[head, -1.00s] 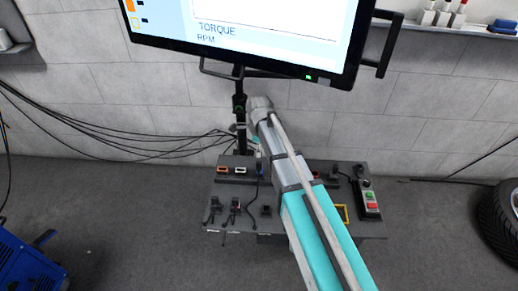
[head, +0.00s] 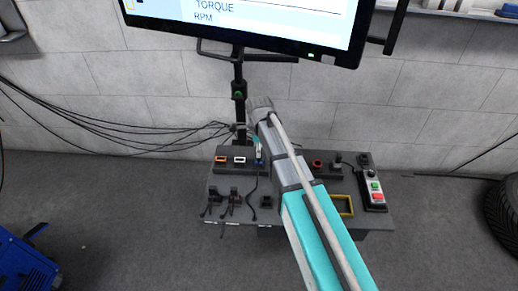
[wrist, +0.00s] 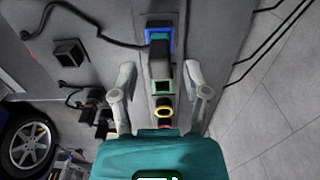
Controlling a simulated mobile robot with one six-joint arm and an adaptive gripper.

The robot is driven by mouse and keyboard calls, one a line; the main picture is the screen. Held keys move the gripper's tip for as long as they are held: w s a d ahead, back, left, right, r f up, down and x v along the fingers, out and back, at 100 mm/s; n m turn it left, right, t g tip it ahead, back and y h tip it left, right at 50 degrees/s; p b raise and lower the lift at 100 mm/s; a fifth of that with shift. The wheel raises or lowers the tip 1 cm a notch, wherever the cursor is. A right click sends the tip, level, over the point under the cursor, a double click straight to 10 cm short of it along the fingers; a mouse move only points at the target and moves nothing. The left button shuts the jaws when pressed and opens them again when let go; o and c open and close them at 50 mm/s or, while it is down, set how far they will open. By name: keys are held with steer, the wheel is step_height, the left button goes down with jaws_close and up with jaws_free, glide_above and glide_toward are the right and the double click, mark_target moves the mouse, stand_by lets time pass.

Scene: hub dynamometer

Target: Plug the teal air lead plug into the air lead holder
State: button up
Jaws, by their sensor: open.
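My gripper (wrist: 159,72) is open over the back row of the panel. Its two grey fingers stand apart, with a dark block (wrist: 160,66) between them in the picture; no contact shows. The block stands by a blue-framed socket (wrist: 148,38) with a teal patch inside, and a black cable runs off left there. I cannot tell for sure whether this is the teal air lead plug. A green-framed socket (wrist: 163,88) and a yellow ring socket (wrist: 163,113) follow below. I cannot tell which is the air lead holder. In the head view, my arm hides the row's middle.
The panel (head: 300,218) carries orange (head: 221,158) and white (head: 240,159) framed sockets, several black plugs at front left, a yellow frame (head: 343,205) and a button box (head: 375,190). A monitor (head: 250,30) on a post (head: 240,110) stands behind. Cables hang left.

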steer(key=shift+f+b, duration=1.05)
steer(key=shift+f, duration=0.3)
steer(key=shift+c, duration=0.3)
jaws_close()
steer(key=shift+r, duration=0.15)
steer(key=shift+r+p, duration=1.9)
steer(key=shift+p, duration=0.15)
